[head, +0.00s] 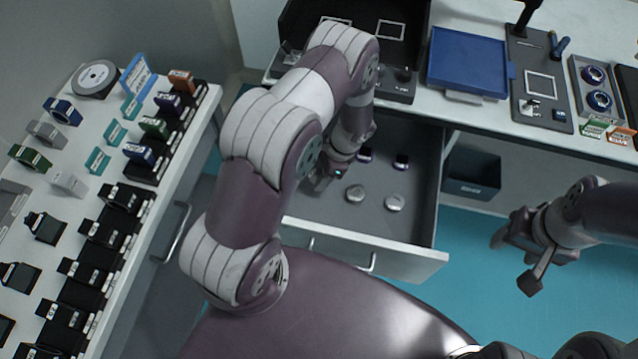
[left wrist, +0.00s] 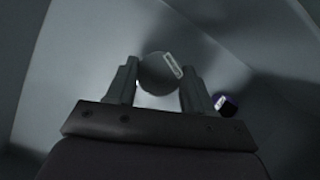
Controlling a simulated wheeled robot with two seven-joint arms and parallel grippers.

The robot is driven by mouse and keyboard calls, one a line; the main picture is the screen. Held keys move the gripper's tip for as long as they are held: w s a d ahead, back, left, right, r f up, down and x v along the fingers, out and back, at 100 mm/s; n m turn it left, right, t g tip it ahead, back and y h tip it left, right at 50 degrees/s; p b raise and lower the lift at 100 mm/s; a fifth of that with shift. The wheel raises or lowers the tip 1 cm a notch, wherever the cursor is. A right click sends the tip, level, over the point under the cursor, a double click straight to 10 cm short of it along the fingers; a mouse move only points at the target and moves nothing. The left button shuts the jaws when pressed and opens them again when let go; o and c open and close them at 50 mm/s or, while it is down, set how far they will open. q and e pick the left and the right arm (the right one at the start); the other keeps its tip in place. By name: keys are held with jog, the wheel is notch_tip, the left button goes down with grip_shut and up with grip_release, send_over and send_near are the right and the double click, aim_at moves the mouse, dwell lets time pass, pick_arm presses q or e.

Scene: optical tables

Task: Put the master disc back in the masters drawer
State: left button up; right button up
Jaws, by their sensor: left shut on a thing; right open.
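My left gripper (head: 322,182) reaches down over the drawer's left part. In the left wrist view, it (left wrist: 158,90) is shut on a round grey disc (left wrist: 158,72) with a small pale label, which I take as the master disc. The arm and gripper hide this disc in the head view. I cannot tell whether it touches the drawer floor. My right gripper (head: 515,262) is open and empty, right of the drawer.
A blue tray (head: 467,62) lies on the bench above. The left table (head: 92,190) is crowded with small optics and mounts.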

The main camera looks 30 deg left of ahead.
pick_arm(q)
jog(key=shift+f, duration=1.8)
jog(key=shift+f+b, duration=0.15)
jog(key=shift+b, duration=0.15)
jog(key=o, duration=1.3)
